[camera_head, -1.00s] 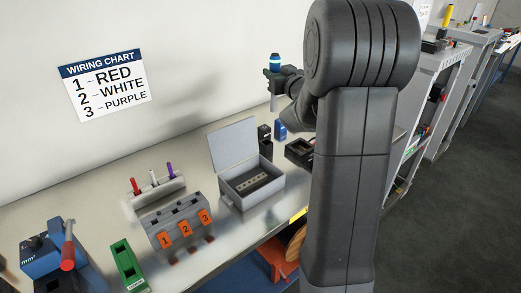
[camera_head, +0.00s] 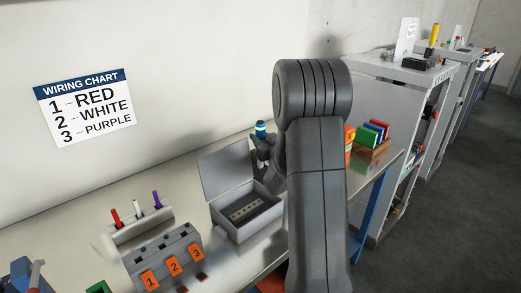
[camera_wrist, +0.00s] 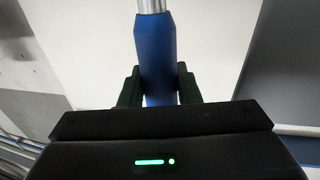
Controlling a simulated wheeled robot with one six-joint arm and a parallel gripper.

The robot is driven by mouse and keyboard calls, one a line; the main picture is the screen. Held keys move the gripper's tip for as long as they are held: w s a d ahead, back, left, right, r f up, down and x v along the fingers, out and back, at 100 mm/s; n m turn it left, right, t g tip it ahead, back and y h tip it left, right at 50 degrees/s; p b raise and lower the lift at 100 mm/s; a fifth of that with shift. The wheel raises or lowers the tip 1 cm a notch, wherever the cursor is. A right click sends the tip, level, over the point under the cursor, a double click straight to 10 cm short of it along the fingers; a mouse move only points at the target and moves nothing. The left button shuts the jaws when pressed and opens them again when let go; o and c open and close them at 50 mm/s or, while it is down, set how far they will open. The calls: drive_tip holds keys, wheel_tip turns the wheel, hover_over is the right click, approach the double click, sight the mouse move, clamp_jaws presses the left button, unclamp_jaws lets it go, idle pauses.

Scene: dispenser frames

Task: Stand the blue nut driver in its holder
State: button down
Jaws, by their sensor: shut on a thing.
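The blue nut driver (camera_wrist: 157,50) is clamped between the two dark fingers of my gripper (camera_wrist: 159,85) in the wrist view. Its blue handle is between the fingers, and its metal shaft runs out of the top of the picture. In the head view, the driver's blue end with a pale band (camera_head: 260,129) shows above my gripper (camera_head: 262,146), just behind the open grey box and left of my arm. The driver looks roughly upright there. I cannot make out its holder; my arm and the box lid hide part of the bench.
The open grey box (camera_head: 270,217) stands close in front of my gripper. A rack with red, white and purple pieces (camera_head: 139,230) and a grey block with orange number tags (camera_head: 158,259) are at left. Coloured upright items (camera_head: 375,131) stand right of my arm.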

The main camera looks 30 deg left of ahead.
drive_tip(key=shift+f, duration=1.8)
drive_tip(key=shift+f, duration=0.15)
drive_tip(key=c, duration=1.1)
unclamp_jaws()
drive_tip(key=b+v, duration=0.2)
drive_tip(key=v, duration=1)
